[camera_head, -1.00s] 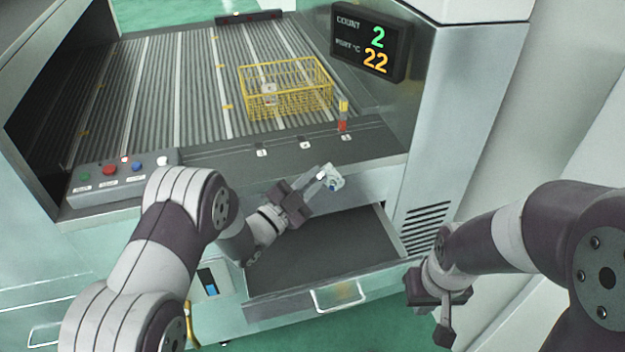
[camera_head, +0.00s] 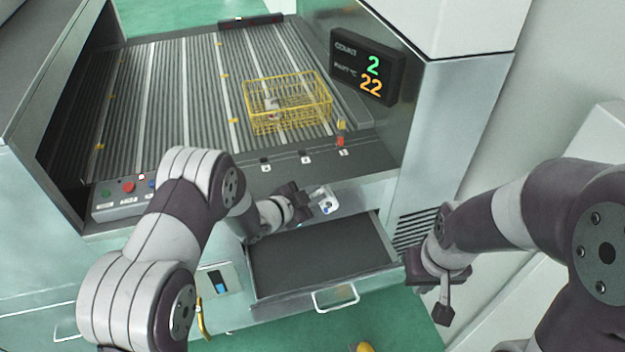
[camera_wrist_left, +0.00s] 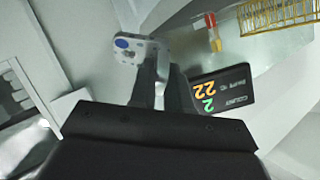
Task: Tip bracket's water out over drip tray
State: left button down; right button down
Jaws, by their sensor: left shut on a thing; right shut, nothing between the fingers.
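The bracket (camera_head: 327,202) is a small light-grey casting with a blue patch on it, which could be water. My left gripper (camera_head: 313,201) is shut on it and holds it above the back right part of the open drawer, which looks like the drip tray (camera_head: 315,258). In the left wrist view the bracket (camera_wrist_left: 132,48) sits at the fingertips, tilted, with the blue patch showing. I cannot tell how much water it holds. My right gripper (camera_head: 443,300) is shut and empty, to the right of the drawer.
A yellow wire basket (camera_head: 290,104) with a grey part inside stands on the ribbed conveyor (camera_head: 180,90). A red and yellow post (camera_head: 341,134) stands at the conveyor's front edge. A button panel (camera_head: 125,193) is at the left, and a display (camera_head: 368,68) reads 2 and 22.

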pick_arm(q)
jog(key=g+y+p, duration=0.1)
jog(key=p, duration=0.2)
jog(key=r+g+y+p, duration=0.1)
jog(key=g+p, duration=0.1)
jog(key=p, duration=0.2)
jog(key=w+g+y+p, duration=0.1)
jog(key=p, duration=0.2)
jog(key=shift+d+r+n, duration=0.25)
jog(key=shift+d+n, duration=0.05)
jog(key=shift+n, duration=0.1)
jog(key=shift+w+f+g+b, duration=0.1)
jog(key=shift+f+g+b, duration=0.45)
jog(key=shift+f+g, duration=0.15)
jog(key=shift+w+d+g+y, duration=0.25)
jog(key=shift+g+y, duration=0.45)
jog(key=shift+g, duration=0.2)
jog(key=shift+f, duration=0.15)
jog(key=shift+n+g+y+b, duration=0.3)
jog(key=shift+g+y+b, duration=0.1)
jog(key=shift+g, duration=0.2)
